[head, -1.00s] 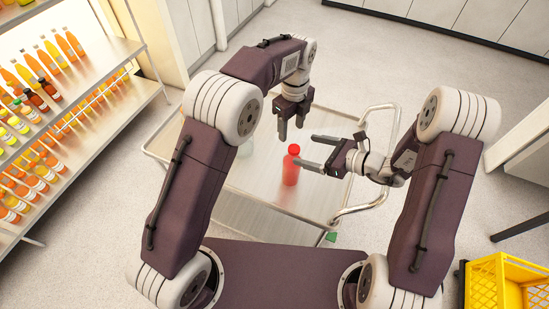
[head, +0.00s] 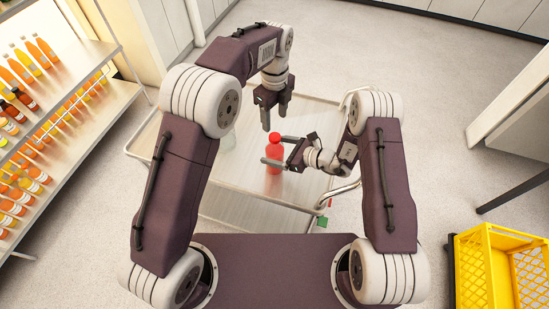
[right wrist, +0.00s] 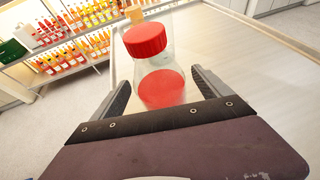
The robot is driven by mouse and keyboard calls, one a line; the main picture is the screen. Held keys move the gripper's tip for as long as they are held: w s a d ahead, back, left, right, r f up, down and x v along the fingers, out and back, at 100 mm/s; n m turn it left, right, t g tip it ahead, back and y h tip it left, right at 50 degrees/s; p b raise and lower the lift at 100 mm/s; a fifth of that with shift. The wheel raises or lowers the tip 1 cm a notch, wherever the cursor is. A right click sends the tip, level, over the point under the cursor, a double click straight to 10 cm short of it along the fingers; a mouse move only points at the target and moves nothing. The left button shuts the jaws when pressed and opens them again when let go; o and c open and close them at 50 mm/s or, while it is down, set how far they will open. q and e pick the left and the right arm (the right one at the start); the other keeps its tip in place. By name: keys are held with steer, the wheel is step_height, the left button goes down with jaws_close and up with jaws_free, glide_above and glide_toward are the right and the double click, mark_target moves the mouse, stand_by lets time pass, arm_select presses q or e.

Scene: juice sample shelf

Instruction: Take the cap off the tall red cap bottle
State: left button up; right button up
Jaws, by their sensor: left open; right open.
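The tall bottle (head: 274,160) with a red cap (head: 275,137) stands upright on the metal cart. In the right wrist view the red cap (right wrist: 146,40) is on the clear bottle, whose lower part shows red (right wrist: 161,89). My right gripper (head: 274,149) is open, with one finger on each side of the bottle's body; it also shows in the right wrist view (right wrist: 162,78). I cannot tell whether the fingers touch the bottle. My left gripper (head: 274,119) is open and empty, pointing down just above and behind the cap in the head view.
The cart top (head: 240,180) is mostly clear around the bottle. A tan cap (right wrist: 134,13) shows behind the red one. A shelf (head: 85,105) of juice bottles stands at left. A yellow crate (head: 500,265) sits on the floor at right.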

mark_target(275, 136)
steer(key=shift+a, duration=0.1)
arm_select(q)
steer(key=shift+d, duration=0.1)
arm_select(e)
steer(key=c, duration=0.4)
jaws_close()
arm_select(q)
steer(key=m, duration=0.4)
steer(key=shift+m, duration=0.4)
steer(key=m, duration=0.4)
step_height(275, 136, down, 8)
